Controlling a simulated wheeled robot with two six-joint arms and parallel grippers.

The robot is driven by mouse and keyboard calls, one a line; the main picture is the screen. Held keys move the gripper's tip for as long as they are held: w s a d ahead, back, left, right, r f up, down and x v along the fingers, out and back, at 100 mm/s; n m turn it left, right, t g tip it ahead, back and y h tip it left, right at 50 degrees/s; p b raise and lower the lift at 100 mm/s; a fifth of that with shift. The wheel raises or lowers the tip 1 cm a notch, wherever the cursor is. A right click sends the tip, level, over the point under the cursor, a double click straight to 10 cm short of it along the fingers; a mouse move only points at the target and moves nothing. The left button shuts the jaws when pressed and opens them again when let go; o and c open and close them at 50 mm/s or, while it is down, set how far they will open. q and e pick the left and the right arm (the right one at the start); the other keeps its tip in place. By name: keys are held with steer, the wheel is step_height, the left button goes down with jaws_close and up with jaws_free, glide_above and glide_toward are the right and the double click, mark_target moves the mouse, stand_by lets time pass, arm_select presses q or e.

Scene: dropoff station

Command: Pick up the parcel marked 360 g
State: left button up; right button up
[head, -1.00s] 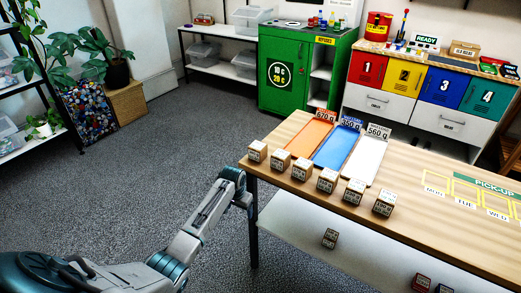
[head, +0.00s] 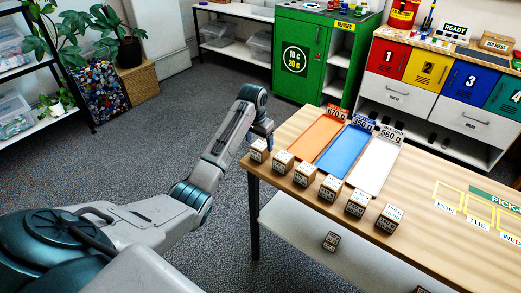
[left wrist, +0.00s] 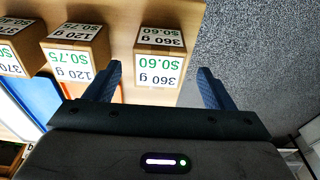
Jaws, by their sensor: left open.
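The parcel marked 360 g (left wrist: 160,55) is a small brown box with white labels, also reading $0.60. It sits near the table edge in the left wrist view. In the head view it appears to be the leftmost parcel of the row (head: 259,151), its label too small to read. My left gripper (left wrist: 160,78) is open and empty, its two blue fingers apart on either side of the parcel in the picture. I cannot tell whether the fingers are down at its height. In the head view my left arm reaches to just above this parcel. My right gripper is not in view.
A parcel marked 120 g (left wrist: 75,48) stands beside it, with more parcels along the table's (head: 440,210) front edge. Orange (head: 315,137), blue (head: 346,151) and white (head: 374,168) trays lie behind the row. Another parcel (head: 331,241) is on the lower shelf.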

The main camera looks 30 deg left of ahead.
mark_target(260, 145)
arm_select(q)
steer(key=f, duration=0.1)
steer(key=f+p, duration=0.1)
steer(key=f, duration=0.2)
steer(key=shift+w+d+f+p, duration=0.1)
steer(key=shift+w+f+p, duration=0.15)
steer(key=shift+w+p, duration=0.15)
steer(key=shift+f, duration=0.4)
steer(key=shift+w, duration=0.1)
steer(key=shift+c, duration=0.5)
steer(key=c, duration=1.1)
steer(key=shift+c, duration=0.5)
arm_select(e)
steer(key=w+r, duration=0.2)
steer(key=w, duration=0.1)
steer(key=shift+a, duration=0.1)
